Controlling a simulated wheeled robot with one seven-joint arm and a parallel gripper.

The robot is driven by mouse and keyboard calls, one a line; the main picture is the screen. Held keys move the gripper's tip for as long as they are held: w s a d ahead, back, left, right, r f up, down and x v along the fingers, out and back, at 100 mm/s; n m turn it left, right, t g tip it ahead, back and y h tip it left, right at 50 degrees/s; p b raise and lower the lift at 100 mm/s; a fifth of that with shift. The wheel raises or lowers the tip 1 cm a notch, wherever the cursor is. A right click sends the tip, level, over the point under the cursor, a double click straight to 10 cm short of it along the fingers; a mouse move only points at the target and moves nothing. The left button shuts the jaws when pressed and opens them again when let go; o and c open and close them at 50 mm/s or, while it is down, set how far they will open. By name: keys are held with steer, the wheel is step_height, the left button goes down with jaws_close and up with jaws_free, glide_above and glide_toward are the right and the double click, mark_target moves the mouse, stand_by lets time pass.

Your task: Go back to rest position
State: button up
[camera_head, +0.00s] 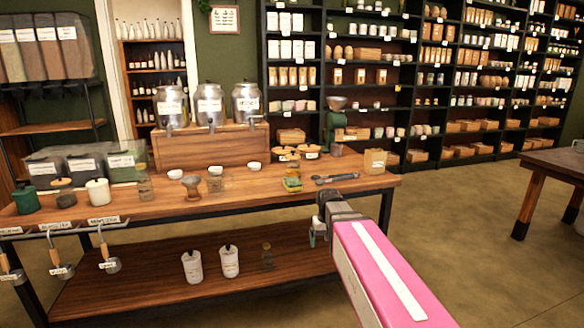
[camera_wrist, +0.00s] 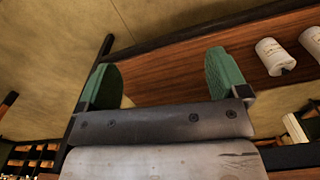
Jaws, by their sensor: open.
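My gripper (camera_wrist: 162,85) is open and empty in the wrist view, with its two green fingers spread apart. Behind the fingers the wrist view shows the lower wooden shelf (camera_wrist: 165,70) of the work table and a strip of floor. In the head view my gripper (camera_head: 314,233) is at the front right of the table (camera_head: 240,195), beside its front edge and below the level of its top. My pink arm reaches up to it from the lower right. The far finger is partly hidden there by the gripper body.
Scoops (camera_head: 108,262) hang at the front left. Another table (camera_head: 555,163) stands at right. The floor between is clear.

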steer(key=s+d+f+m, duration=0.1)
steer(key=s+d+f, duration=0.5)
steer(key=s+f, duration=0.4)
step_height(320, 180, down, 2)
steer(key=shift+s+d+f, duration=0.15)
steer(key=shift+s+d, duration=0.15)
steer(key=shift+s, duration=0.05)
